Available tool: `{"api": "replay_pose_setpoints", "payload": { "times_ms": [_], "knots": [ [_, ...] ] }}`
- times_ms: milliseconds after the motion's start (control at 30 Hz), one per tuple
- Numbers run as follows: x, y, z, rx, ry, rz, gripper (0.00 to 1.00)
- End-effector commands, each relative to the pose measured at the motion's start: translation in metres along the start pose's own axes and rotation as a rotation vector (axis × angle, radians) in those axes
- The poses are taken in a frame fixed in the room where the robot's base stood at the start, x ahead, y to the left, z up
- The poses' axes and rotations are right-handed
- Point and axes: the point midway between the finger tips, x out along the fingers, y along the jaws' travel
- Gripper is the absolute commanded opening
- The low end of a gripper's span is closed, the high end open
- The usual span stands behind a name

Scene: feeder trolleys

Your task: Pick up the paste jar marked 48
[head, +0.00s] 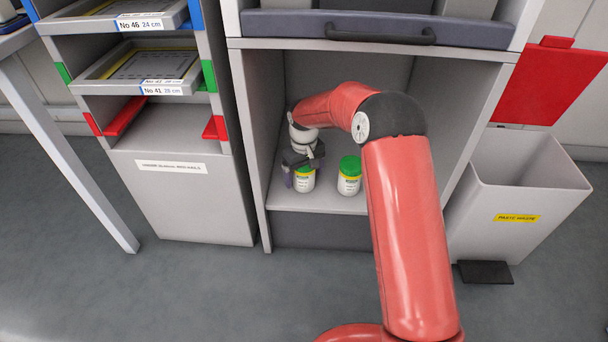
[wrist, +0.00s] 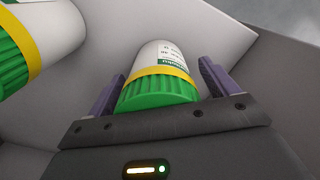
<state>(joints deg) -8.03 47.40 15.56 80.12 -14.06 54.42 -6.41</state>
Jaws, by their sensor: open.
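A white paste jar with a green lid and a yellow band (head: 304,184) stands at the left on the floor of the open cabinet bay. My gripper (head: 303,174) is open around this jar. In the wrist view the jar (wrist: 160,66) lies between the two purple fingers of my gripper (wrist: 162,78), with its lid toward the palm. Small gaps show beside the jar. Its label is too small and turned over to read its number surely. A second, similar jar (head: 349,176) stands to the right; it shows at the upper left in the wrist view (wrist: 48,35).
The bay's side walls and the drawer (head: 380,30) above enclose my arm. A grey waste bin (head: 520,190) with a raised red lid (head: 550,85) stands at the right. A rack with trays (head: 185,190) stands at the left. The bay's front floor is clear.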

Motion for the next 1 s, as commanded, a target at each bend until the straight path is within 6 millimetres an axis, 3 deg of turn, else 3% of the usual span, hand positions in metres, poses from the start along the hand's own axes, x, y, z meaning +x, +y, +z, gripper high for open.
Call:
{"api": "replay_pose_setpoints", "payload": {
  "times_ms": [167, 667, 1000],
  "knots": [
    [-0.0008, 0.0002, -0.0002, 0.000, 0.001, 0.000, 0.85],
    [-0.0010, 0.0003, -0.0002, 0.001, 0.001, 0.000, 0.19],
    [-0.0056, 0.0004, -0.0009, 0.001, 0.004, 0.001, 0.19]
  ]
}}
